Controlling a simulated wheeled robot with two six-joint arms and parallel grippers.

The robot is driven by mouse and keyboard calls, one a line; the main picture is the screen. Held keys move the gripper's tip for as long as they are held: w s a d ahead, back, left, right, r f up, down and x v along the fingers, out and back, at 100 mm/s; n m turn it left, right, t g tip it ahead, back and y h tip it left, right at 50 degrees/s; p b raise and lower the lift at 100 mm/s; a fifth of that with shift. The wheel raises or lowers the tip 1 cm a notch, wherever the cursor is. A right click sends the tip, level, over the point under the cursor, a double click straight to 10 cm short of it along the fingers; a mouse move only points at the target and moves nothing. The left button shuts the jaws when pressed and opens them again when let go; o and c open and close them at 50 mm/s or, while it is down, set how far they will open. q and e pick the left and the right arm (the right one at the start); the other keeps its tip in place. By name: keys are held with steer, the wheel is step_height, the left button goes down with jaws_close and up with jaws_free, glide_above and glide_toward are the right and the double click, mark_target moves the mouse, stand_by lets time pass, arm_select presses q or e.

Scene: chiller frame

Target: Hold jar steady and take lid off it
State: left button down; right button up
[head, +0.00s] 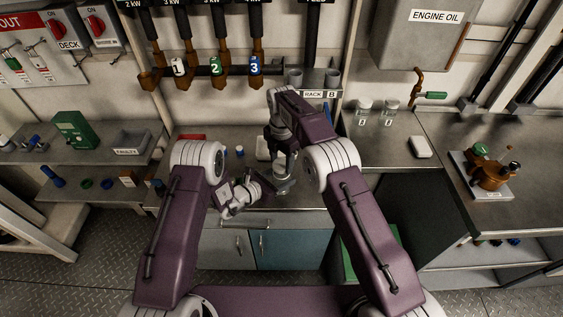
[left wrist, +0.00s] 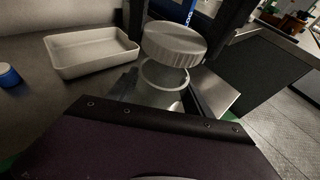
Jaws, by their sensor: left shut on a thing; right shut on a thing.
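The jar (left wrist: 160,92) is pale and stands upright in the left wrist view, with its open rim showing. The ribbed grey lid (left wrist: 174,43) is above the rim, slightly tilted, with a gap between them. My left gripper (head: 281,186) is shut on the jar low down; its jaws show on both sides of the jar in the left wrist view (left wrist: 160,103). My right gripper (head: 283,152) comes from above and is shut on the lid, with dark fingers on both sides of it. In the head view the arms partly hide jar and lid.
A white tray (left wrist: 92,68) lies on the bench beside the jar. A blue-capped thing (left wrist: 8,75) is at the left edge. Two lidded jars (head: 363,106) stand on the bench to the right. Numbered handles (head: 215,68) hang above the back of the bench.

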mark_target(281, 164)
steer(key=shift+r, duration=2)
arm_select(q)
steer(key=shift+c, duration=1.8)
jaws_free()
